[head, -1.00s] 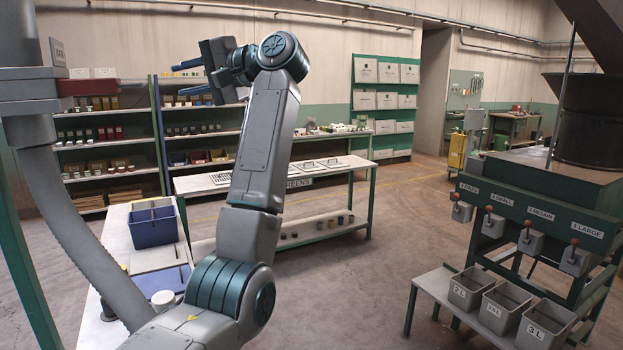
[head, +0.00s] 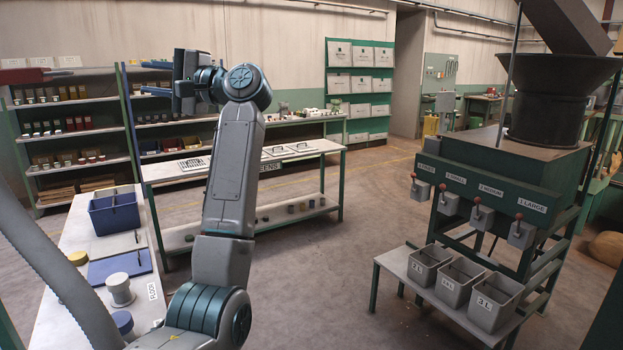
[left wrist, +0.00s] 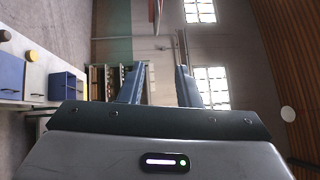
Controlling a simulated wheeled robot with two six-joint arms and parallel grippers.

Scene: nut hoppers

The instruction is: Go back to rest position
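My left arm is raised and folded in the head view. My left gripper (head: 158,90) is held up in front of the shelving, pointing left. In the left wrist view its two blue-grey fingers (left wrist: 160,88) stand well apart with nothing between them, so it is open and empty. My right gripper is in neither view.
A dark green hopper unit (head: 495,180) with red-knobbed outlets stands at right, above grey bins (head: 462,280) on a low bench. A white table at left holds a blue bin (head: 114,212) and lids. A long bench (head: 240,165) stands behind my arm. The middle floor is clear.

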